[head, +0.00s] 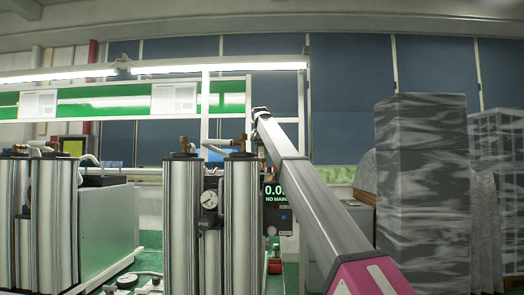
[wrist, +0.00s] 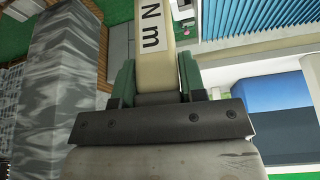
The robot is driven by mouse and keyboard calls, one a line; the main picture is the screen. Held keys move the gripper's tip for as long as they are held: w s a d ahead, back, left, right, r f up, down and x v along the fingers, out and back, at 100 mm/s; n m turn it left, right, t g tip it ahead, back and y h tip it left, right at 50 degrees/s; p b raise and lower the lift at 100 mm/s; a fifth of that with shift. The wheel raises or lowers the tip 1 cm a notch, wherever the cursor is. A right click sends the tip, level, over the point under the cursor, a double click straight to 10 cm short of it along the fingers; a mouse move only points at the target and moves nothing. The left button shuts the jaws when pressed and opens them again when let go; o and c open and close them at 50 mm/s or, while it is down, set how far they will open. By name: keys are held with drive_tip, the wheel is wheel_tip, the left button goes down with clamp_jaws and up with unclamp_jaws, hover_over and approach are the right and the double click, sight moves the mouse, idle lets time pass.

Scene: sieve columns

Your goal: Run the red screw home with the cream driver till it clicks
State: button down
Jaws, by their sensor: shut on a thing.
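The cream driver (wrist: 156,68) runs up out of the wrist view, with a white label reading "N m" on its side. My gripper (wrist: 157,80) is shut on it, one green finger against each side. The driver's tip is outside the wrist view. In the head view my arm reaches up to the middle, and its far end is small beside the metal columns, so the gripper and driver cannot be made out there. I cannot make out the red screw in either view.
Shiny metal columns (head: 184,225) with brass fittings stand at centre and left, a pressure gauge (head: 209,199) between the central ones. A dark display (head: 277,194) shows green digits and "NO MAIN". A tall grey wrapped stack (head: 422,190) stands at right.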

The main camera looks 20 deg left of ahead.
drive_tip(key=shift+f, duration=0.45)
idle(1.1)
drive_tip(key=shift+r, duration=2.6)
drive_tip(key=shift+d, duration=0.1)
